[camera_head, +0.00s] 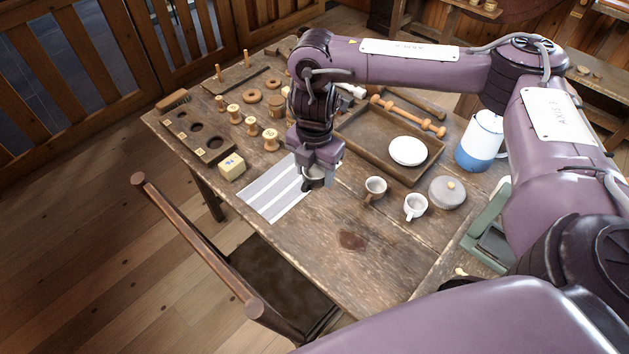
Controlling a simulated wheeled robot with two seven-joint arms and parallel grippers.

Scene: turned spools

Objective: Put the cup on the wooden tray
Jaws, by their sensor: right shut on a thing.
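My right gripper (316,178) points down over the striped cloth near the table's left front edge. It is shut on a small dark thing (313,185), which looks like a dark cup but is mostly hidden by the fingers. The wooden tray (376,160) lies behind and to the right of the gripper, with a white plate (408,150) in its right part. A brown-and-white cup (375,188) and a white cup (415,205) stand upright on the table in front of the tray. My left gripper is out of view.
A grey lidded pot (447,192) and a white-and-blue jug (481,141) stand right of the tray. A turned wooden spindle (408,116) lies at the tray's far side. Several spools (271,139) and a yellow block (231,166) are left.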

